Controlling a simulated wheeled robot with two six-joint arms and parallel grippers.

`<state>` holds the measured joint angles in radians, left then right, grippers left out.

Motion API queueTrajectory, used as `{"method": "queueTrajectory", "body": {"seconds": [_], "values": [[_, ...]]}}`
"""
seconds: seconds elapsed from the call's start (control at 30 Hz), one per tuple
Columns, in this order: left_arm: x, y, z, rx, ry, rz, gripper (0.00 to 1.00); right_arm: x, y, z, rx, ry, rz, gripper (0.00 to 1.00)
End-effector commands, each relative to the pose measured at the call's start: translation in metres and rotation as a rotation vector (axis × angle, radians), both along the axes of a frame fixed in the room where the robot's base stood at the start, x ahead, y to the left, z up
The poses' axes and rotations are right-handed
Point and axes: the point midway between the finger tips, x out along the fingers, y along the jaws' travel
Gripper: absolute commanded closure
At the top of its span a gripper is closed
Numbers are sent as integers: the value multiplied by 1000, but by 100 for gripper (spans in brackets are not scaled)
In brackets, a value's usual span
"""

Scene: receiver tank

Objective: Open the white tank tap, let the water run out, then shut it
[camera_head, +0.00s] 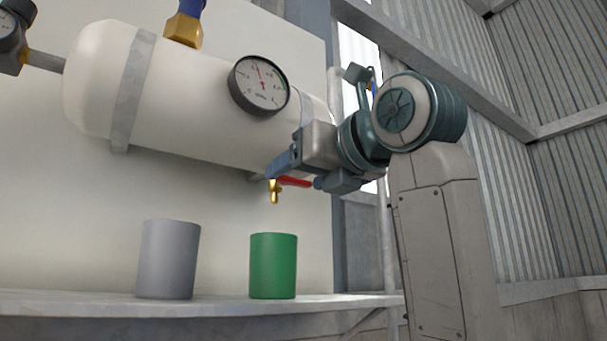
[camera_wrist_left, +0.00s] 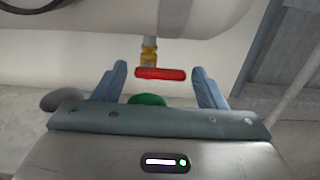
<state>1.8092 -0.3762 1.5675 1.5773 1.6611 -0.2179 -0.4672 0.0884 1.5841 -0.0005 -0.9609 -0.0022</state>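The white tank (camera_head: 200,95) hangs at the upper left of the head view. Its tap has a brass spout (camera_head: 275,192) pointing down and a red lever handle (camera_head: 295,182). In the left wrist view, the red handle (camera_wrist_left: 160,74) lies crosswise under the brass valve body (camera_wrist_left: 149,53). My left gripper (camera_head: 292,177) is open beside the tap. In the left wrist view its blue fingers (camera_wrist_left: 158,70) stand either side of the handle, with gaps at both ends. No water stream shows at the spout. My right gripper is out of view.
A green cup (camera_head: 273,266) stands on the shelf (camera_head: 220,308) below the spout. A grey cup (camera_head: 168,260) stands left of it. A pressure gauge (camera_head: 259,85) sits on the tank's front. A vertical pipe runs behind my left arm.

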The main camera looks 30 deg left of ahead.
Motion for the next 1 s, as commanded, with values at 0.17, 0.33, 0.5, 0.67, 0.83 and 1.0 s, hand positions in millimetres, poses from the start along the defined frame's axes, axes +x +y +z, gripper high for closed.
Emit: {"method": "queueTrajectory", "body": {"seconds": [0.17, 0.33, 0.5, 0.67, 0.83, 1.0], "values": [[0, 0, 0, 0, 0, 0, 70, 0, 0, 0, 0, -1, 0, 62], [0, 0, 0, 2, 5, 0, 70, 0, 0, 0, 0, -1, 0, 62], [0, 0, 0, 16, 40, 0, 70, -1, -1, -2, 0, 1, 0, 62], [1, 0, -1, 47, 116, -1, 70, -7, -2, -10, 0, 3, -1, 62], [1, -1, -3, 98, 242, -2, 70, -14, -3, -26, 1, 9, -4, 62], [1, 0, -6, 160, 390, -1, 70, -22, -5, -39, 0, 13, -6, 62]]}}
